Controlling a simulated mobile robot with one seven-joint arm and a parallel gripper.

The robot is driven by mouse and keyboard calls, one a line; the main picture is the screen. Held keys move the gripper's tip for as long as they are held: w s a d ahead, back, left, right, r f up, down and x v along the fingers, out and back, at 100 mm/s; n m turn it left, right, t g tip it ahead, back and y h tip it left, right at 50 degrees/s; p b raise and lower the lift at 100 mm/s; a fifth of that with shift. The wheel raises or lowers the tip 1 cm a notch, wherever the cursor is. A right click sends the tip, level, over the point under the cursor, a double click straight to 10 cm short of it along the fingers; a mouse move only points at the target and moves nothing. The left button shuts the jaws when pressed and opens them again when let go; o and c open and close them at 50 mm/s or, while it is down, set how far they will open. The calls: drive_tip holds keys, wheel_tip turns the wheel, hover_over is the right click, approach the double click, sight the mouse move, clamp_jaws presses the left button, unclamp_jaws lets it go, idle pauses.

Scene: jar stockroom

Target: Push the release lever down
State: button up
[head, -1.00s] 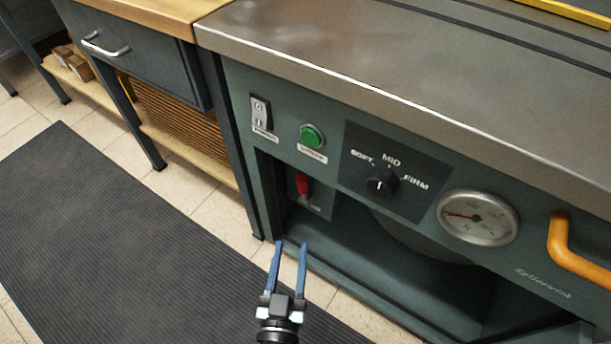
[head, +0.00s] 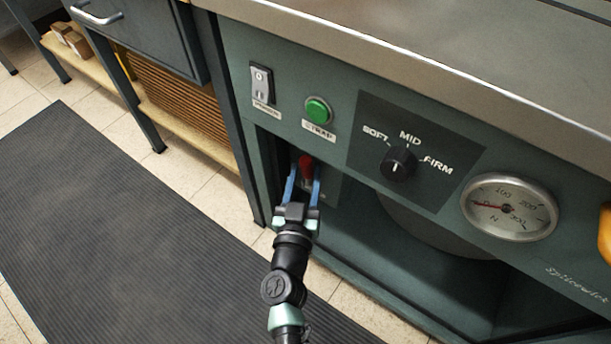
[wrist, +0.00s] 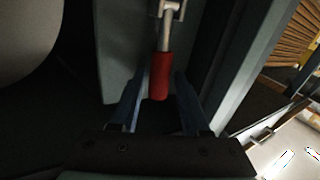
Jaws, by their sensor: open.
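The release lever (head: 306,166) has a red grip and sits in the recess under the green button. In the wrist view the lever (wrist: 160,76) shows its red grip on a metal rod fixed to a bracket on a grey-green plate. My gripper (head: 304,172) is open in front of the recess, one blue finger on each side of the red grip in the head view. In the wrist view my gripper (wrist: 157,92) has its fingers left and right of the grip's end, with gaps visible. I cannot tell whether anything touches.
The machine's front panel carries a rocker switch (head: 262,84), a green button (head: 318,110), a black dial (head: 398,161) and a gauge (head: 509,207). The metal worktop (head: 420,50) overhangs above. A dark mat (head: 120,240) lies on the floor at left.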

drive_tip(key=shift+w, duration=0.4)
drive_tip(key=shift+c, duration=0.3)
clamp_jaws()
idle(0.9)
